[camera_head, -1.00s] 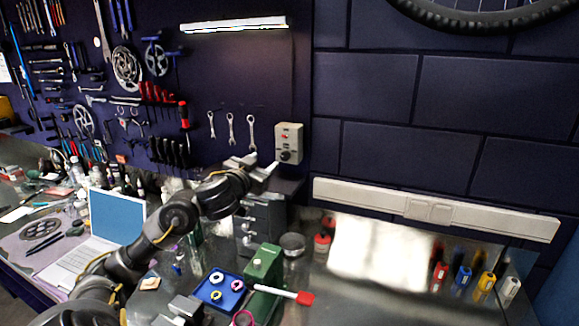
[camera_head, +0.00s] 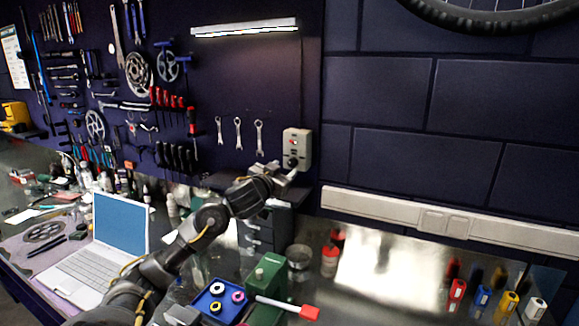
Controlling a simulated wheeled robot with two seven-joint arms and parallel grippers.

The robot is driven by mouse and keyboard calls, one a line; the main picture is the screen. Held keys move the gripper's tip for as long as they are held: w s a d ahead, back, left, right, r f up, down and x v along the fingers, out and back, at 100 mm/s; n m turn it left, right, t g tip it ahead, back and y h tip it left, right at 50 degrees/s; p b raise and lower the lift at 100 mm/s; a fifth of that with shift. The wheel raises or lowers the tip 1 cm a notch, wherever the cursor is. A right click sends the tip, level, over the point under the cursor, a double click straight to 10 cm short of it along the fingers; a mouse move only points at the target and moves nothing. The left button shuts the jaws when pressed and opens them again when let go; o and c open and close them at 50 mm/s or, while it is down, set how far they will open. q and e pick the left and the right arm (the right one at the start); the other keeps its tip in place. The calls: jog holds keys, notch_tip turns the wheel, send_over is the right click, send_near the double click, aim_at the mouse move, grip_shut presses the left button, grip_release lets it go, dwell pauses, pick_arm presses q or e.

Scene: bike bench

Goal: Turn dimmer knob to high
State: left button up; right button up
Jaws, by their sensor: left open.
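The dimmer box (camera_head: 297,143) is a small light-grey panel on the dark wall, with a red mark near its top. Its black dimmer knob (camera_head: 291,161) sits low on the face. My left gripper (camera_head: 289,174) is open, its fingertips just below and at the knob. I cannot tell whether the fingers touch the knob. The lit lamp bar (camera_head: 245,28) is on the wall above. My right gripper does not show.
Several wrenches (camera_head: 238,134) hang left of the box. A small drawer cabinet (camera_head: 256,229) stands below my left wrist.

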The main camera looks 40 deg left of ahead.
aim_at(292, 163)
pick_arm(q)
jog(key=x, duration=0.4)
jog(key=shift+r+p, duration=0.15)
jog(key=shift+p, duration=0.2)
jog(key=shift+w, duration=0.25)
jog(key=c, duration=1)
